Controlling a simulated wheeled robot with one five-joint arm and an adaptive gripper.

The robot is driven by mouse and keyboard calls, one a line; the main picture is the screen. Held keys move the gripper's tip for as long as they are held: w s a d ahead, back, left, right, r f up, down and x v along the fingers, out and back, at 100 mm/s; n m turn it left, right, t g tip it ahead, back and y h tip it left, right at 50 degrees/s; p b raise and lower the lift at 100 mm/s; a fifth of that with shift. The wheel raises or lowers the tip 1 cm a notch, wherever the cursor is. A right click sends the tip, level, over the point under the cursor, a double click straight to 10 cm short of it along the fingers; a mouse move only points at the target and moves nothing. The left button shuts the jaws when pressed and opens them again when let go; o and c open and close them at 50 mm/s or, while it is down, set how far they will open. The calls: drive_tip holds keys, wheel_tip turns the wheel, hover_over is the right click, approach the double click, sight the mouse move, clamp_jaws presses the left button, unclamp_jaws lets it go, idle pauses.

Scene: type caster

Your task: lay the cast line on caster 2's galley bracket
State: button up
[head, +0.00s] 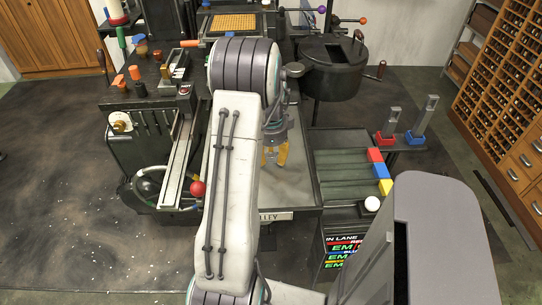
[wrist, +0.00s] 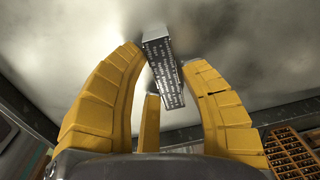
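The cast line (wrist: 166,72), a small grey metal slug with rows of lettering on its face, stands out between my yellow fingertips in the wrist view. My gripper (wrist: 163,62) appears closed on it, a fingertip against each side. In the head view my gripper (head: 275,156) is over the grey metal plate (head: 290,190) beside the caster, partly behind my arm. I cannot make out the line there. A label ending in "LLEY" (head: 275,216) is on the plate's front edge. I cannot tell which part is caster 2's galley bracket.
A dark round pot (head: 332,70) stands behind; a red ball knob (head: 198,188) is left.

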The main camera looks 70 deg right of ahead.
sight(271, 163)
drive_tip(key=shift+o, duration=1.2)
drive_tip(key=shift+r, duration=0.1)
wheel_tip(271, 163, up, 12)
drive_tip(key=b, duration=0.2)
drive_tip(key=shift+a, duration=0.3)
drive_tip(key=w+a+r+n+t, duration=0.1)
drive_tip(key=w+a+r+n, duration=0.1)
drive_tip(key=w+a+n, duration=0.65)
drive_tip(key=w+a+r+n, duration=0.2)
drive_tip(key=w+a+n, duration=0.4)
drive_tip(key=w+a, duration=0.4)
drive_tip(key=s+a+f+n+t, duration=0.1)
drive_tip(key=s+a+n, duration=0.1)
drive_tip(key=a+n, duration=0.7)
drive_tip(key=s+a+f+n+t, duration=0.1)
drive_tip(key=s+a+f+n, duration=0.1)
drive_tip(key=a+n, duration=0.7)
drive_tip(key=shift+s+a+y, duration=0.3)
drive_tip(key=shift+s+a, duration=0.55)
drive_tip(key=shift+a, duration=2.2)
